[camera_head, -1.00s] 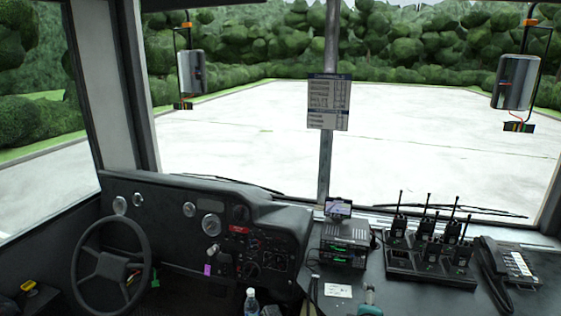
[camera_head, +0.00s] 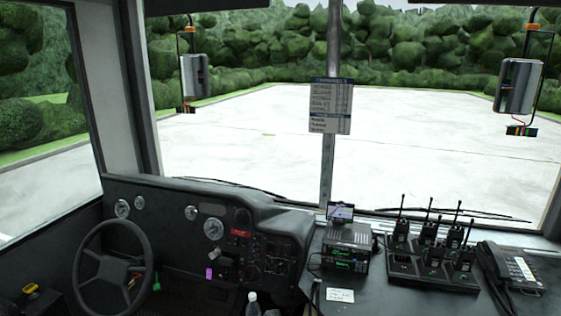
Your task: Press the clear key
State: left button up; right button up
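No key marked clear can be made out at this size. Devices with small controls stand on the dark counter (camera_head: 400,305). A desk phone (camera_head: 512,268) with a handset and keypad is at the right. A stack of two radio units (camera_head: 346,251) with green displays is in the middle, with a small screen (camera_head: 340,212) above it. Several handheld radios stand upright in a black charging rack (camera_head: 430,272) between the stack and the phone. Neither of my grippers shows in the head view.
The steering wheel (camera_head: 113,266) and black dashboard (camera_head: 215,232) are at the left. A bottle (camera_head: 252,303) stands at the bottom edge. A white card (camera_head: 340,295) lies on the counter before the radio stack. A notice (camera_head: 330,106) hangs on the window post.

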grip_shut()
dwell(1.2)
